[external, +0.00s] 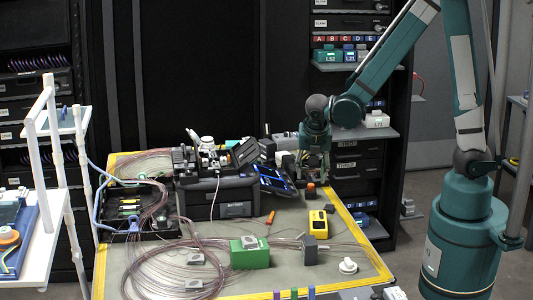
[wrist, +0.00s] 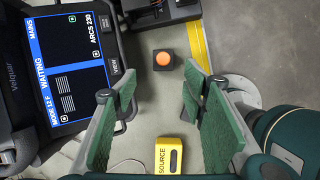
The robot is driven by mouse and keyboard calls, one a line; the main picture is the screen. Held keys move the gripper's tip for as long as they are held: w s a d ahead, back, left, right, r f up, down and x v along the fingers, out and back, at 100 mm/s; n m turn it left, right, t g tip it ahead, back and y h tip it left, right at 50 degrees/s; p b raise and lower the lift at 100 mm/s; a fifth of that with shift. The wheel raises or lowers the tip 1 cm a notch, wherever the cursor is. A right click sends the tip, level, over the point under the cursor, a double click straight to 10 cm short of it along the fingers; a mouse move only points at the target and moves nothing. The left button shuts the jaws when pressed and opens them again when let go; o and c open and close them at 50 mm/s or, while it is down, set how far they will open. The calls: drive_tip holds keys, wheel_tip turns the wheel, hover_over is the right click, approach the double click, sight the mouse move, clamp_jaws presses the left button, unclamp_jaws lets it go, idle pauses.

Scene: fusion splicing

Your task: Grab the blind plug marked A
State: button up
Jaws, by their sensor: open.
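My gripper (external: 313,172) hangs over the back right of the table, pointing down. In the wrist view its two green-padded fingers (wrist: 160,92) are wide apart with nothing between them. No blind plug marked A can be made out for certain. A red tag with the letter A (external: 319,39) is at the left of a lettered row, A to E, on the rack shelf at the back, above and away from my gripper. Whether it is a plug or a label is too small to tell.
Below my gripper is a black box with an orange button (wrist: 164,60); a yellow SOURCE unit (wrist: 169,154) is nearer the front. A screen reading WAITING (wrist: 72,66) stands close at left. Coiled tubing (external: 165,255) and a green block (external: 249,257) occupy the table's front.

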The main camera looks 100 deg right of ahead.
sight(311, 185)
drive_tip(key=shift+s+d+f, duration=0.25)
drive_tip(key=shift+d+f, duration=0.2)
drive_tip(key=shift+d, duration=0.05)
drive_tip(key=shift+b+x, duration=0.3)
drive_tip(key=shift+x, duration=1.05)
drive_tip(key=shift+b+x, duration=0.8)
drive_tip(key=shift+x, duration=1.8)
drive_tip(key=shift+s+r, duration=0.1)
drive_tip(key=shift+s, duration=0.1)
drive_tip(key=shift+c, duration=0.7)
drive_tip(key=c, duration=0.9)
